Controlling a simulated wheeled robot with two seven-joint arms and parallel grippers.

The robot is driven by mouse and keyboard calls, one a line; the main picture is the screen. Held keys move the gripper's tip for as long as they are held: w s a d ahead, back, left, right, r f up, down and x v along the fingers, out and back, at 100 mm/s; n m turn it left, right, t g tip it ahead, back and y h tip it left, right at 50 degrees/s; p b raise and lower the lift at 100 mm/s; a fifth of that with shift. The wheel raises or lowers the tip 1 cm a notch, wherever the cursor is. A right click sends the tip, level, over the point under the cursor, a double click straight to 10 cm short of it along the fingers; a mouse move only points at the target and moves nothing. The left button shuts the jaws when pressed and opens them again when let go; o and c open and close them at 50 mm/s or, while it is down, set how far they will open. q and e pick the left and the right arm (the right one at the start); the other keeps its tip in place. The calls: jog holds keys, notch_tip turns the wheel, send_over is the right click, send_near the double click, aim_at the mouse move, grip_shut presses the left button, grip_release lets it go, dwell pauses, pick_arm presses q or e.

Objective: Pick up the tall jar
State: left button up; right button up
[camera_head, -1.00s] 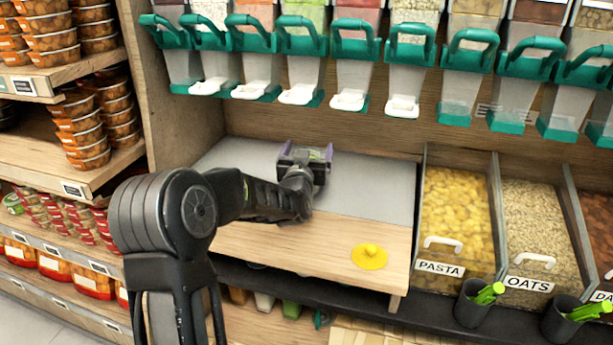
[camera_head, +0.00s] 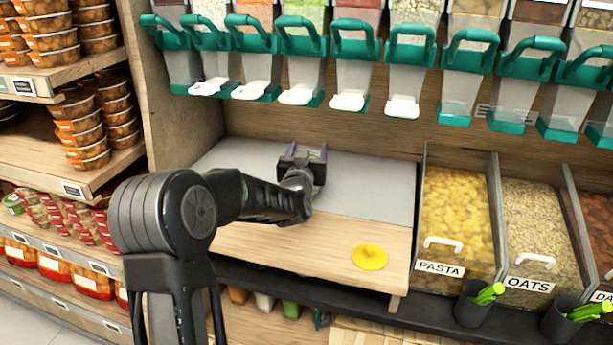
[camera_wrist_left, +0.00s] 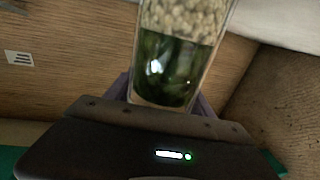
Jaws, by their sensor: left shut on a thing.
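The tall jar (camera_wrist_left: 178,65) is clear glass and shows large in the left wrist view, with a beige grainy part above and a dark green part below. I cannot tell how much of this is seen through the glass. My left gripper (camera_head: 307,152) is shut on it, with purple fingers on both sides of it. In the head view the gripper and wrist are over the grey back part of the wooden shelf, and the jar is almost wholly hidden by them. I cannot tell whether it touches the shelf. My right gripper is not in view.
A yellow lid with a knob (camera_head: 369,257) lies on the bare front of the wooden shelf (camera_head: 300,245). Teal-handled dispensers (camera_head: 300,60) hang above. A pasta bin (camera_head: 455,215) and an oats bin (camera_head: 535,225) stand at the right. A wooden side wall (camera_head: 185,120) bounds the left.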

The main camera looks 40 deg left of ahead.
pick_arm(q)
grip_shut()
jog(key=shift+r, duration=0.2)
dwell(0.3)
jog(key=r+p+v, duration=0.2)
jog(key=r+v, duration=0.1)
jog(key=v, duration=1.5)
